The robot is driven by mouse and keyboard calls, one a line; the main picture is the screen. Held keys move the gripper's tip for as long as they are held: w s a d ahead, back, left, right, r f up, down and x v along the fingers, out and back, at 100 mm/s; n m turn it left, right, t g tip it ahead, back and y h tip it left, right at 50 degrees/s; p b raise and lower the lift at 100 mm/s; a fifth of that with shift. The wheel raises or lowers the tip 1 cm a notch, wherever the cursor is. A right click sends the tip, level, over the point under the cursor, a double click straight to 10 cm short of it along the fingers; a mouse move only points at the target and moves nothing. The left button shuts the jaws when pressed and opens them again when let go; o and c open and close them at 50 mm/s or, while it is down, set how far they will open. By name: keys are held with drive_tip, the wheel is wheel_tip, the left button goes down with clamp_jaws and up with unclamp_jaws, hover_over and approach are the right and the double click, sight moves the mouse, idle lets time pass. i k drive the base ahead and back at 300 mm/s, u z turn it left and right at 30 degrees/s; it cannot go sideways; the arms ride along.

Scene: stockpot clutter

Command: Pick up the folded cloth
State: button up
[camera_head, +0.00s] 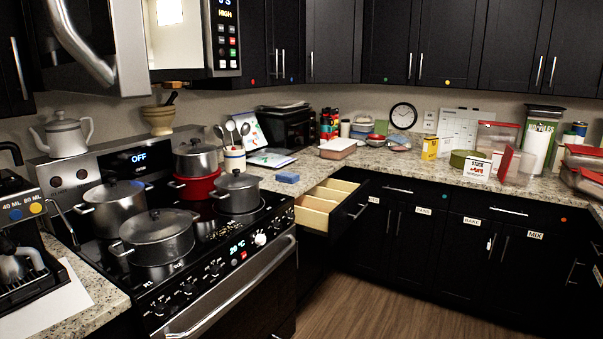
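A small blue flat block (288,177) lies on the counter right of the stove, just behind the open drawer. It may be the folded cloth, but it is too small to tell it from a sponge. A low pile of coloured flat things (399,141) below the wall clock is also too small to make out. My gripper is not in view.
Several lidded pots, including a large grey one (159,234), crowd the stove. An open drawer (324,207) juts out right of it. Boxes such as the soup carton (477,170) and clear containers clutter the right counter. The wooden floor (390,310) is clear.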

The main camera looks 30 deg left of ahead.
sight(291, 178)
drive_tip(key=i, duration=2.65)
drive_tip(key=u, duration=1.65)
